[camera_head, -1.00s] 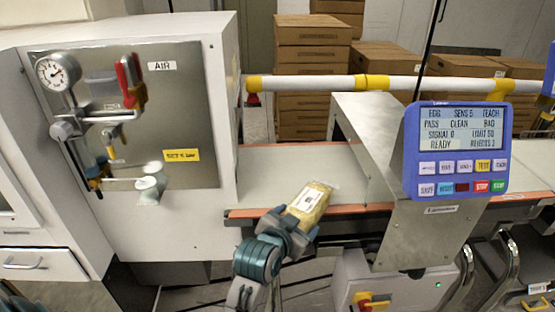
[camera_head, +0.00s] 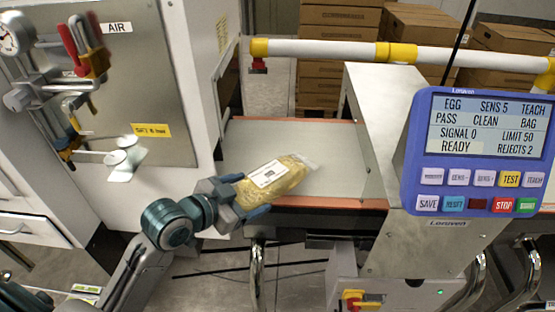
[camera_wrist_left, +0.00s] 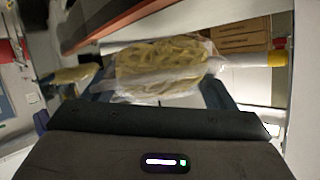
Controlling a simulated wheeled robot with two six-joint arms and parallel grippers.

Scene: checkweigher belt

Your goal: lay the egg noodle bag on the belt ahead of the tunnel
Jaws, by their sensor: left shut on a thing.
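The egg noodle bag (camera_head: 283,176) is a clear bag of yellow noodles with a white label. My left gripper (camera_head: 250,199) is shut on its near left end. In the head view the bag overlaps the near part of the belt (camera_head: 318,143); I cannot tell whether it touches the belt. The left wrist view shows the bag (camera_wrist_left: 160,66) between the fingers (camera_wrist_left: 158,92). The grey metal tunnel (camera_head: 385,115) stands over the belt to the right of the bag. My right gripper is not in view.
A blue control panel (camera_head: 480,150) stands in front of the tunnel. A white and yellow rail (camera_head: 320,51) runs behind the belt. A white cabinet with an air gauge (camera_head: 14,36) and valves is at left. Cartons (camera_head: 338,60) are stacked behind.

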